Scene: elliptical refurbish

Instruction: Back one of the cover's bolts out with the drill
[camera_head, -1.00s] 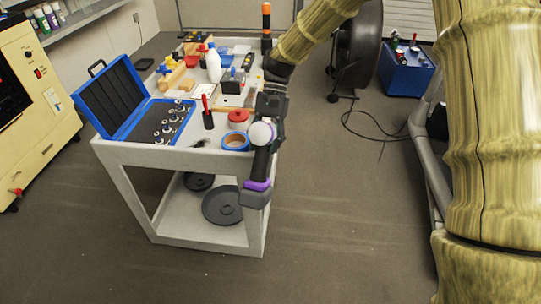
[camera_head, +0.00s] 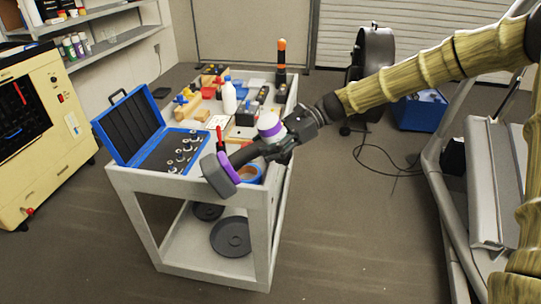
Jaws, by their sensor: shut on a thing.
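My gripper (camera_head: 287,141) is shut on the drill (camera_head: 238,160), a dark grey tool with purple bands. I hold it above the front right of the cart, with its thick grey end toward the lower left. The white and purple round part (camera_head: 269,127) shows beside the jaws. The elliptical machine (camera_head: 490,205) stands at the right edge, partly cut off and partly behind my arm. I cannot make out its cover or any bolts.
A blue box (camera_head: 418,114) and a black cable lie on the floor.

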